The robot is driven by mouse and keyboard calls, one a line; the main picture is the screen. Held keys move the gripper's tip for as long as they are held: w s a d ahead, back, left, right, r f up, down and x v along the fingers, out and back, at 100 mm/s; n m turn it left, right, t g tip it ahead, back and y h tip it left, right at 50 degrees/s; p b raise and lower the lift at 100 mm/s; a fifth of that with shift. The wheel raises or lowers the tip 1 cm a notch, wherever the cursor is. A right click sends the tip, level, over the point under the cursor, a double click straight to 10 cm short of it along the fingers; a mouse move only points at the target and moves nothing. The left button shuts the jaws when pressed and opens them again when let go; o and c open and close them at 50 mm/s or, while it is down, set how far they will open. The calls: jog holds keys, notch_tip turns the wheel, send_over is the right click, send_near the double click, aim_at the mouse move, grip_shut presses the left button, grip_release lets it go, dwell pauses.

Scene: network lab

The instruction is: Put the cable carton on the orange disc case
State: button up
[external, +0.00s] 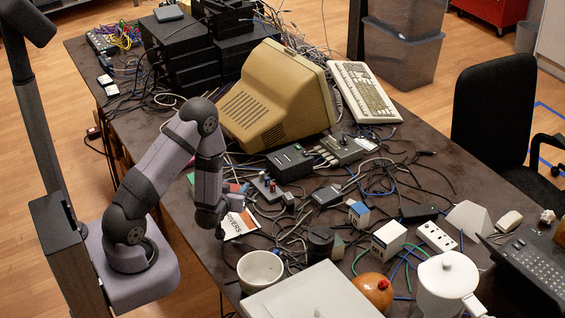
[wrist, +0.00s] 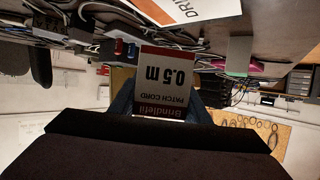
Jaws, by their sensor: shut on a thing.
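My gripper (external: 219,230) is low over the left edge of the table in the external view. In the wrist view it is shut on the cable carton (wrist: 165,82), a small white and dark red box marked "PATCH CORD 0.5 m", which appears upside down. I cannot clearly make out the carton in the external view. The disc case (external: 241,224), a flat white and orange piece marked "DRIVERS", lies on the table just right of my gripper. Part of it shows at the top of the wrist view (wrist: 185,8), apart from the carton there.
Loose cables and adapters crowd the table around the case. A beige monitor (external: 277,98) stands behind. Other small boxes (external: 388,240) stand farther right. Bare tabletop is scarce.

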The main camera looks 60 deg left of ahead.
jog(key=shift+f, duration=2.85)
jog(key=shift+f, duration=0.2)
jog(key=o, duration=1.1)
jog(key=shift+d+r, duration=0.1)
jog(key=shift+r, duration=0.15)
jog(key=shift+s+d, duration=0.25)
jog(key=shift+s, duration=0.05)
jog(key=v, duration=0.5)
jog(key=p+v, duration=0.1)
jog(key=v, duration=0.2)
jog(key=shift+r, duration=0.35)
jog(key=shift+p+v, duration=1.4)
jog(key=shift+v, duration=0.05)
